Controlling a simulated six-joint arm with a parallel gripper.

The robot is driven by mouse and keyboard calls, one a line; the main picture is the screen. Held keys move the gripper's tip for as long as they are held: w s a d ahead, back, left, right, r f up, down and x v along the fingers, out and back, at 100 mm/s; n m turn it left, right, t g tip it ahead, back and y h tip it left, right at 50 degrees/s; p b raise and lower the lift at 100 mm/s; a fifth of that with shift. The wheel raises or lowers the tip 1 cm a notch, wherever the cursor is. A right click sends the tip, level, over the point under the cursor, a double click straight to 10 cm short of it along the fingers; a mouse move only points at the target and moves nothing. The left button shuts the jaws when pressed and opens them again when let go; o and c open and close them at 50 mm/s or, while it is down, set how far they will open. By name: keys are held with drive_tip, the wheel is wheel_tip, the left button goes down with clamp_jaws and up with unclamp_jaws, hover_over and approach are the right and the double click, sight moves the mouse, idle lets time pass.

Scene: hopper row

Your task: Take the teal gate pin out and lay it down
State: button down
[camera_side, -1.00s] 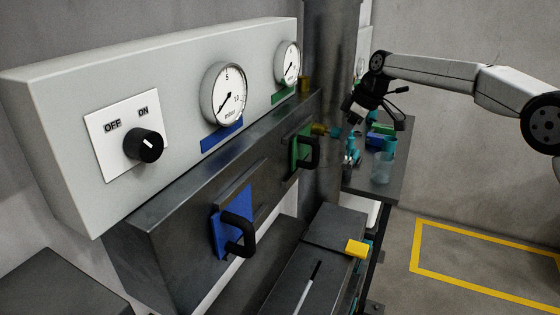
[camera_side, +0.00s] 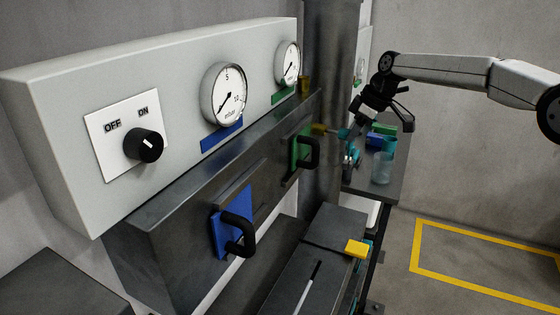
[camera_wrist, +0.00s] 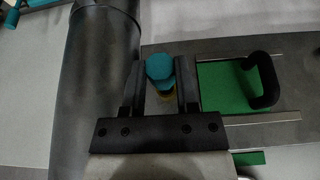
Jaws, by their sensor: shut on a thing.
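The teal gate pin (camera_wrist: 159,66) shows its round head between the fingers of my gripper (camera_wrist: 160,75) in the wrist view. My gripper is shut on it. In the side view the pin's teal end (camera_side: 343,133) is small, just below my gripper (camera_side: 352,127). A yellow collar (camera_side: 319,129) sits beside the green gate (camera_side: 297,149) and also shows below the pin in the wrist view (camera_wrist: 167,96). The green gate has a black handle (camera_wrist: 263,80). I cannot tell whether the pin's tip is still inside the collar.
A small table (camera_side: 391,188) behind carries a clear cup (camera_side: 381,167), a blue box (camera_side: 374,141) and teal items. A dark column (camera_wrist: 98,70) stands close to my gripper. A blue gate (camera_side: 229,222) with a black handle and a yellow block (camera_side: 357,248) are nearer.

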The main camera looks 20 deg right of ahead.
drive_tip(key=shift+s+d, duration=0.5)
idle(0.6)
drive_tip(key=shift+s+d, duration=1)
drive_tip(key=shift+s+f, duration=0.1)
drive_tip(key=s+a+f, duration=0.1)
drive_tip(key=s+f, duration=0.9)
drive_tip(key=s, duration=0.3)
drive_tip(key=shift+a+f, duration=0.35)
